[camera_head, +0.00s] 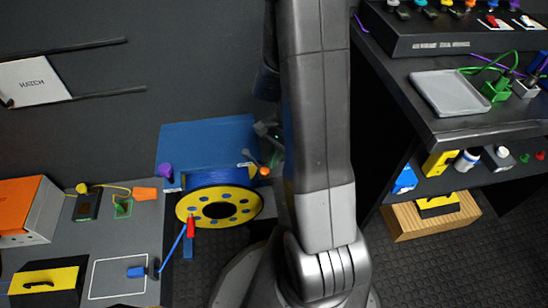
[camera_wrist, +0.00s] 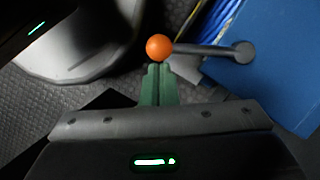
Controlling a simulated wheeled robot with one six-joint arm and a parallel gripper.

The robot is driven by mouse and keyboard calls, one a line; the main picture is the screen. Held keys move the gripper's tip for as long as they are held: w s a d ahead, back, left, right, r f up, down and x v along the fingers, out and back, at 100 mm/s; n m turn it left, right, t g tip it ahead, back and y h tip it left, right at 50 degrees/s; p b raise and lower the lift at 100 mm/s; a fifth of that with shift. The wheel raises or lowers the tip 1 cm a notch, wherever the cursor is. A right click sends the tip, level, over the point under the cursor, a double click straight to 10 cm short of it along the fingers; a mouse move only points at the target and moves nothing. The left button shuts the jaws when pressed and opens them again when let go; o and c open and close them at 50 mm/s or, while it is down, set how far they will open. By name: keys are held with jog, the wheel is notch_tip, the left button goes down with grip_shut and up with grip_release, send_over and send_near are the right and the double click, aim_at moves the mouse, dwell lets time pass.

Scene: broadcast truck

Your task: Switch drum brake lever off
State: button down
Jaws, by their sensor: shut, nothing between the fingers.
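The brake lever is a grey rod (camera_wrist: 205,49) with an orange ball knob (camera_wrist: 159,46). Its pivot end (camera_wrist: 243,52) sits against the blue drum housing (camera_wrist: 285,60). In the head view the orange knob (camera_head: 264,171) shows at the right side of the blue housing (camera_head: 205,138), above the cable drum's yellow flange (camera_head: 192,212). My gripper (camera_wrist: 158,72) is shut and empty, its green fingertips right at the knob in the wrist view. I cannot tell whether they touch it. In the head view my arm hides most of the gripper.
A black desk (camera_head: 470,128) with a control panel and a shelf is at right, with a wooden crate (camera_head: 410,222) below. Dark textured floor lies between.

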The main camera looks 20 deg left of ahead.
jog(key=shift+s, duration=0.15)
jog(key=shift+s+a+r+m+y+p, duration=0.1)
jog(key=shift+s+a+m+y+p, duration=0.1)
jog(key=shift+s+m+p, duration=0.4)
jog(key=shift+s+a+r+m+y+p, duration=0.1)
jog(key=shift+s+m+y+p, duration=0.2)
jog(key=shift+m, duration=0.4)
jog(key=s+a+m+t+y+p, duration=0.1)
jog(key=s+a+m+t+p, duration=0.1)
jog(key=s+a+m+p, duration=0.2)
jog(key=shift+s+a+f+m+t, duration=0.25)
jog(key=shift+s+a+m, duration=0.5)
jog(key=shift+m, duration=1.15)
jog(key=shift+w, duration=0.1)
